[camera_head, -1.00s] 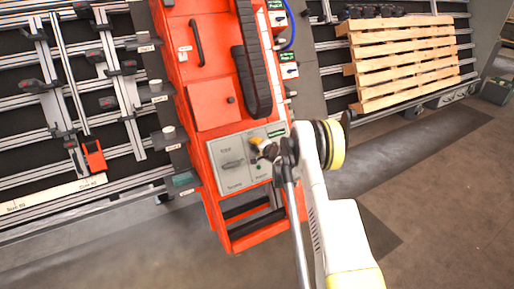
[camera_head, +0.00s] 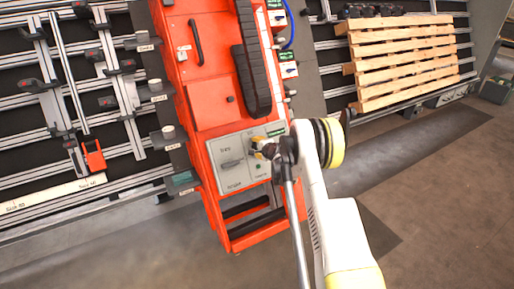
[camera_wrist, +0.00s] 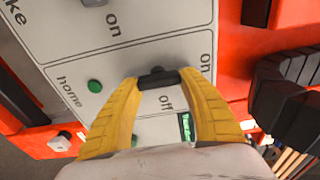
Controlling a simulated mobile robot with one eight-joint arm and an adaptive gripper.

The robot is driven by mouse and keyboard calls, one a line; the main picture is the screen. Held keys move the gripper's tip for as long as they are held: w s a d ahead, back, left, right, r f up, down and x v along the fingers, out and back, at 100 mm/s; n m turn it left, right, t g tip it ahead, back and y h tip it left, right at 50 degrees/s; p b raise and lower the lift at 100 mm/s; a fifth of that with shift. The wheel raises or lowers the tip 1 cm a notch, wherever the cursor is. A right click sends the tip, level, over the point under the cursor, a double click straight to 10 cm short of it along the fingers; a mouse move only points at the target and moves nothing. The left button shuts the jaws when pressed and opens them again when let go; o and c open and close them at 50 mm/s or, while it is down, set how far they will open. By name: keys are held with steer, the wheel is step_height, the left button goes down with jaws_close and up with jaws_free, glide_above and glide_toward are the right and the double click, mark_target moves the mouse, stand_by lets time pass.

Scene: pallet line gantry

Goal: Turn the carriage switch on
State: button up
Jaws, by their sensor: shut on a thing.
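The carriage switch is a black rotary knob (camera_wrist: 158,77) on the light grey panel (camera_head: 228,178) of the red machine. In the wrist view its bar lies roughly crosswise, with its right end toward the word "on" and the word "off" below it. My gripper (camera_wrist: 157,80) has yellow fingers, shut on the knob's two ends. In the head view my gripper (camera_head: 264,151) is at the panel's upper right and hides most of the knob.
A green home button (camera_wrist: 95,86) is close to my left finger. A black cable chain (camera_head: 254,75) hangs above. A wooden pallet (camera_head: 405,60) stands on the rack at right.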

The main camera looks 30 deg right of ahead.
steer(key=o, duration=1.2)
steer(key=v, duration=1.2)
steer(key=shift+a, duration=0.1)
